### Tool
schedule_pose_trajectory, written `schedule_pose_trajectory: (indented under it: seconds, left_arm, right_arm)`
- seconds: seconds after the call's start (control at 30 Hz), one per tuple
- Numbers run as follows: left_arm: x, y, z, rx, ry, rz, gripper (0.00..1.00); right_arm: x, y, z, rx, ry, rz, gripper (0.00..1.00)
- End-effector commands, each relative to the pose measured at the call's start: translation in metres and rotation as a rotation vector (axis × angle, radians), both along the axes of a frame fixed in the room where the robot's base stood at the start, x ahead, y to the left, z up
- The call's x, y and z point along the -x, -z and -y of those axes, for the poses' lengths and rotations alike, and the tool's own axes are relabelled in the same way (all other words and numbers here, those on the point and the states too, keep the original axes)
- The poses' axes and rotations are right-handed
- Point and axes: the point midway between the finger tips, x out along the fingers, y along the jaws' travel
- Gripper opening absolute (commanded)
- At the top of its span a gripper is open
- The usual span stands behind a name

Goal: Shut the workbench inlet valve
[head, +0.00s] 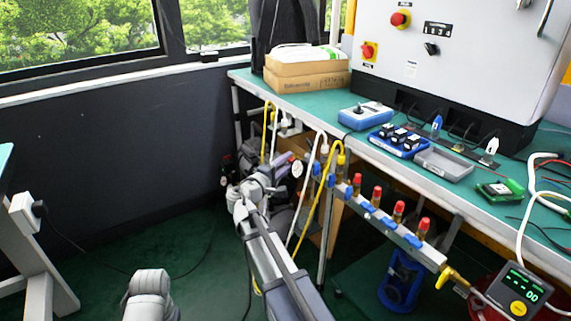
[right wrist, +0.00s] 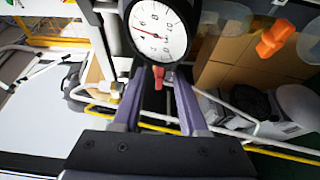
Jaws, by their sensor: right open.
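In the head view my right arm reaches forward under the near edge of the workbench. Its gripper (head: 284,160) is beside a round white dial gauge (head: 297,168), left of the valve manifold (head: 390,224). In the right wrist view my right gripper (right wrist: 158,92) is open, with a finger on each side of a small red handle (right wrist: 158,77). The same gauge (right wrist: 158,32) is just beyond the fingertips. I cannot tell whether the fingers touch the handle. Which valve is the inlet is not marked. My left gripper is out of view.
Several red-capped fittings (head: 398,210) line the manifold. White and yellow hoses (head: 328,205) hang near my right arm. An orange knob (right wrist: 275,38) is at right in the wrist view. The green bench top (head: 300,100) overhangs; open floor (head: 190,245) lies left.

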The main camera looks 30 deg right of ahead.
Motion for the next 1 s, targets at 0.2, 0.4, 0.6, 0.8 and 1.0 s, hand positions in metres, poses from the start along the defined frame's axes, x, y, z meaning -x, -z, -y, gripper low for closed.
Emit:
schedule_pose_trajectory:
  seconds: [0.2,0.4,0.6,0.8,1.0]
  left_arm:
    - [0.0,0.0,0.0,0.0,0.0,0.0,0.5]
    - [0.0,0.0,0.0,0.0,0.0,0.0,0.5]
    - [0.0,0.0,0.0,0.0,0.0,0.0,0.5]
    - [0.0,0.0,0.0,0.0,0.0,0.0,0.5]
    - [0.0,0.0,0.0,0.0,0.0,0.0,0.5]
  right_arm:
    - [0.0,0.0,0.0001,0.0,0.0,0.0,0.42]
    - [0.0001,0.0,0.0,0.0,0.0,0.0,0.2]
    - [0.0002,0.0001,0.0,0.0,0.0,0.0,0.0]
    - [0.0002,0.0001,0.0,-0.001,0.0,0.0,0.0]
    - [0.0003,0.0002,-0.0001,-0.001,0.0,0.0,0.0]
